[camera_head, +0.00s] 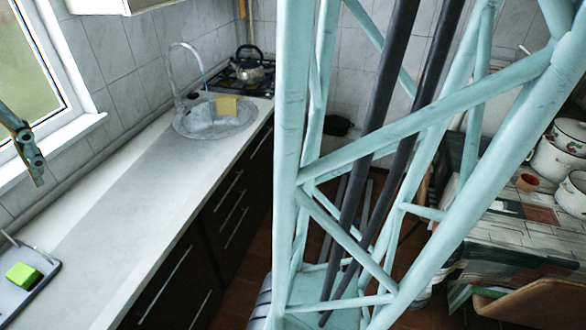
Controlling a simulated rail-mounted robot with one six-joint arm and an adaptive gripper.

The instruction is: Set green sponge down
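The bright green sponge (22,275) lies in a grey tray (38,291) at the lower left, on the near end of the white counter. A jointed teal and dark part at the left edge, in front of the window, looks like part of my gripper (30,155). It is above the sponge in the picture and apart from it. Most of it is cut off by the frame, so I cannot tell whether it is open or shut. No other object shows in its visible part.
The white counter (135,205) is bare between the tray and the round sink (188,122). A yellowish block (227,105) sits at the sink, with a kettle (249,72) on the stove behind. At right, a cloth-covered table (525,240) holds enamel pots (560,160).

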